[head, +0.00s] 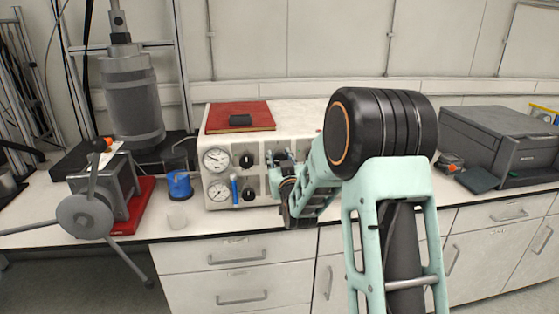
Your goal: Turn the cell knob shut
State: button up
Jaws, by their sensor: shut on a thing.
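The white control box (222,120) stands on the bench with two round gauges on the left of its front panel. An upper black knob (247,161) and a lower black knob (249,194) show in plain view beside the gauges. My gripper (276,184) is at the right part of this panel, to the right of these two knobs. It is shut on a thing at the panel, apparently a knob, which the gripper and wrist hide. No labels are readable, so I cannot tell which knob is the cell knob or how far it is turned.
A blue container (180,185) and a grey machine with a spoked handwheel (84,215) stand to the left. A dark printer (505,145) is at the right. Drawers line the bench front.

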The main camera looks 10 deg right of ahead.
jog(key=m+b, duration=0.1)
jog(key=b, duration=0.1)
jog(key=m+b, duration=0.2)
jog(key=shift+f+b, duration=0.3)
jog(key=m+b, duration=0.5)
jog(key=b, duration=0.1)
jog(key=shift+d, duration=0.1)
jog(key=m+b, duration=0.5)
jog(key=shift+m, duration=0.4)
jog(key=shift+r+m+b, duration=0.15)
jog(key=shift+m+b, duration=1.2)
jog(key=shift+m, duration=0.35)
jog(key=o, duration=1.2)
